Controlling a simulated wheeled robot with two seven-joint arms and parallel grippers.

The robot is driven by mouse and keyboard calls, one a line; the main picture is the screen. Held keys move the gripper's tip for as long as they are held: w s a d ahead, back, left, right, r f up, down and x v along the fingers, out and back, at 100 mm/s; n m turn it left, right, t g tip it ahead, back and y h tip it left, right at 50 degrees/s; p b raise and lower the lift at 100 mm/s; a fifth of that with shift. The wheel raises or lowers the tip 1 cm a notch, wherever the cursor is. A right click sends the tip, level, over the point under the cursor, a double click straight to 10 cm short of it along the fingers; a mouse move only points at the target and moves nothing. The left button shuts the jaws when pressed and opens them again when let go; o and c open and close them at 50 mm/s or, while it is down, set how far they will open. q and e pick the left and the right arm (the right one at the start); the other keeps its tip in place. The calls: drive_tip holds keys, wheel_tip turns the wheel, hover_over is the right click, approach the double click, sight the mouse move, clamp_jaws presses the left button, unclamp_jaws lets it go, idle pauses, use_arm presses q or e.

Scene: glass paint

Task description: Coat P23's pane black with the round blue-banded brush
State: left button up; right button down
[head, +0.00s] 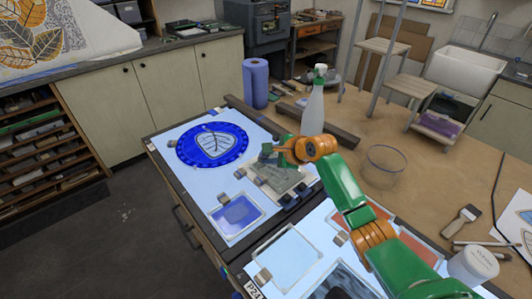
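My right arm reaches in from the lower right, and its gripper (268,156) is over the back right of the left light table (190,205). It is above a greyish patterned pane (277,180). Its fingers are small and partly hidden, so I cannot tell if they hold a brush. A framed blue pane (237,213) lies at the front of this table. The P24 label (252,289) is on the nearer light table; I cannot read a P23 label. I cannot pick out the round blue-banded brush. My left gripper is out of view.
A round blue glass piece (212,146) lies on the left light table. A spray bottle (314,105), a blue roll (256,83) and a clear bowl (383,166) stand behind. A flat brush (463,221) and a white jar (473,265) are at right.

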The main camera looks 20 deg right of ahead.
drive_tip(key=shift+s+d, duration=0.3)
drive_tip(key=shift+s, duration=0.5)
drive_tip(key=shift+s+d, duration=0.3)
drive_tip(key=shift+s, duration=0.5)
drive_tip(key=shift+s+d, duration=0.3)
drive_tip(key=shift+s, duration=0.5)
drive_tip(key=s+d+r, duration=0.1)
drive_tip(key=s+d, duration=0.3)
drive_tip(key=d, duration=0.2)
drive_tip(key=shift+d, duration=0.3)
drive_tip(key=shift+a+r, duration=0.1)
drive_tip(key=shift+f, duration=0.35)
drive_tip(key=shift+f, duration=0.25)
